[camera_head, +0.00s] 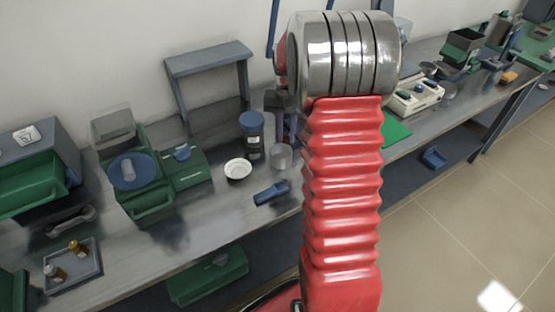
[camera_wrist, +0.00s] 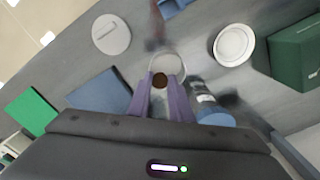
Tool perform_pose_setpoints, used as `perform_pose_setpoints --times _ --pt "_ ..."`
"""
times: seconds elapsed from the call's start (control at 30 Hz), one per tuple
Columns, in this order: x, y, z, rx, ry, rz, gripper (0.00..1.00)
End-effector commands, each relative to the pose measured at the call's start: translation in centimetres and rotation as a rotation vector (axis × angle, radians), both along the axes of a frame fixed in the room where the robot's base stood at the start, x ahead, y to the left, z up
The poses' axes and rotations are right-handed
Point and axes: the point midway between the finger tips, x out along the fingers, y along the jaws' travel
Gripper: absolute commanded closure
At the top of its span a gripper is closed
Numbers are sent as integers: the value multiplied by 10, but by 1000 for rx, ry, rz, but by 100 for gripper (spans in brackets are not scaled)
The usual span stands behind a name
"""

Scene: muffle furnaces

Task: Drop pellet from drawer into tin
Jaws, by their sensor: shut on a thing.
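A grey, open, round tin (camera_head: 281,157) stands on the bench below my gripper (camera_head: 288,130) in the head view. In the wrist view the tin's rim (camera_wrist: 168,53) shows right behind the pellet, so the pellet appears over its near part. I cannot tell the exact height. A green drawer (camera_head: 30,186) stands pulled out of a grey cabinet at the far left.
A blue-lidded jar (camera_head: 252,140) stands close beside my gripper, also in the wrist view (camera_wrist: 210,105). A white dish (camera_head: 238,169) and a blue object (camera_head: 271,193) lie near the tin. A grey disc (camera_wrist: 110,34) lies at upper left in the wrist view.

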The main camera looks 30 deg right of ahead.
Motion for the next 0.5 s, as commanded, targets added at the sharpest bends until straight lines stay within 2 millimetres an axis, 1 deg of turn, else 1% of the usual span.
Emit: perform_pose_setpoints --times 0.3,0.5 --pt "-1 0 -33 1 3 0 100" --pt "0 0 -45 0 0 0 100"
